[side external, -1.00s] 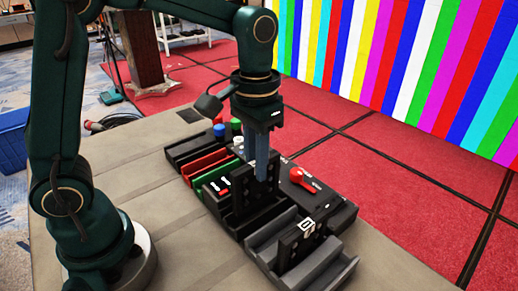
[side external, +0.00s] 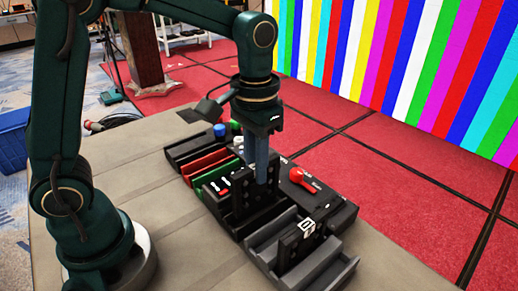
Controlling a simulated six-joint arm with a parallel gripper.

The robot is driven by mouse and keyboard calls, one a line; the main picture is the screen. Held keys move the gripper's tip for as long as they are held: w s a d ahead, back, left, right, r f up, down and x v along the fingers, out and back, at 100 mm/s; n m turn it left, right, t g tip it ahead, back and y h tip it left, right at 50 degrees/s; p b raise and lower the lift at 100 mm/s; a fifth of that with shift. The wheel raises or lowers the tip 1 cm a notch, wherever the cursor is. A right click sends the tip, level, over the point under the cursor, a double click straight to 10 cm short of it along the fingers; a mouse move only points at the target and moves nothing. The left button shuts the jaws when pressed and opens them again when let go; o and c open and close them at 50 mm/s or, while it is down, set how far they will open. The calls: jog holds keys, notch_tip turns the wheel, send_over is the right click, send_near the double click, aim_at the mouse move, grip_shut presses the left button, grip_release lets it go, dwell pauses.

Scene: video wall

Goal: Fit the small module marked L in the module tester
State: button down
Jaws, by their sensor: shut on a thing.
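My gripper (side external: 262,178) is shut on a dark module (side external: 240,188) with a row of round holes in its face. The module stands upright at the black module tester (side external: 335,212), at its left part. Whether its lower edge is seated or just above the slot is hidden. No mark can be read on the held module. The tester has a red lever (side external: 298,175) on its top, to the right of my fingers.
Another dark module (side external: 300,243) with a white label stands in a grey cradle (side external: 262,242) in front; its letter is unclear. Red (side external: 196,166) and green (side external: 200,180) racks lie behind left. Blue (side external: 219,130) and green (side external: 235,127) knobs stand farther back. The left tabletop is clear.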

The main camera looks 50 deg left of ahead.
jog(key=shift+f, duration=2)
dwell(1.9)
jog(key=c, duration=0.5)
grip_release()
jog(key=shift+r, duration=4)
jog(key=shift+r, duration=0.1)
